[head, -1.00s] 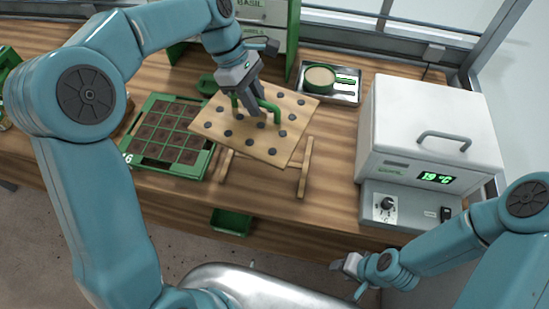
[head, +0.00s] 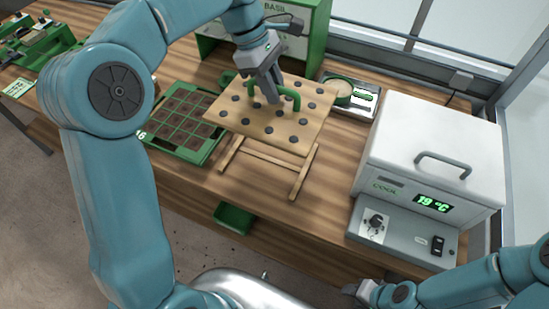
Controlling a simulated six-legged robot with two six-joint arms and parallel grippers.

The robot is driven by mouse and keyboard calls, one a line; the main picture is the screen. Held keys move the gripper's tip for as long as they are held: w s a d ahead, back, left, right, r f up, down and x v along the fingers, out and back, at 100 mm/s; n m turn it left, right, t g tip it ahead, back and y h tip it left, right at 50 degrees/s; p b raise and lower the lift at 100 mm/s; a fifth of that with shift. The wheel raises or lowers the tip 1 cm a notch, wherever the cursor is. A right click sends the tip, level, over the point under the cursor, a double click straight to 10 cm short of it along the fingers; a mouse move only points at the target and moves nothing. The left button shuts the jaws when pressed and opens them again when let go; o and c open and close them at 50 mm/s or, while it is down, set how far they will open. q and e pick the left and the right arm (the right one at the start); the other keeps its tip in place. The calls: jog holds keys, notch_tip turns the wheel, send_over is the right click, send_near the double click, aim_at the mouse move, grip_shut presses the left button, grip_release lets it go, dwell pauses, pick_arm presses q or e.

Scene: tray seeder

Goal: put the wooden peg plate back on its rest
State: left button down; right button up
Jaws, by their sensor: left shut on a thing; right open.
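The wooden peg plate (head: 250,122) is a pale board with several dark round pegs and a green handle (head: 289,95) on top. My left gripper (head: 272,97) is shut on that handle. The plate is over the wooden rest (head: 268,158), whose two legs and crossbar show below its front edge. The plate looks nearly level; whether it touches the rest cannot be told, as it hides the rest's top. My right gripper (head: 354,289) is low at the bottom of the head view, off the bench, open and empty.
A green seed tray (head: 196,153) with dark soil cells lies left of the rest. A white cooler box (head: 430,135) reading 19 °C stands at the right. A metal tray (head: 365,110) with a round green-rimmed dish is behind. Bare bench lies between rest and cooler.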

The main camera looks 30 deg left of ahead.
pick_arm(q)
jog(key=shift+a+f, duration=0.15)
jog(key=shift+a, duration=0.25)
jog(key=f, duration=1.9)
jog(key=shift+a+f, duration=0.4)
jog(key=shift+d, duration=0.1)
jog(key=shift+f, duration=0.45)
jog(key=c, duration=1)
grip_release()
jog(key=shift+r, duration=0.1)
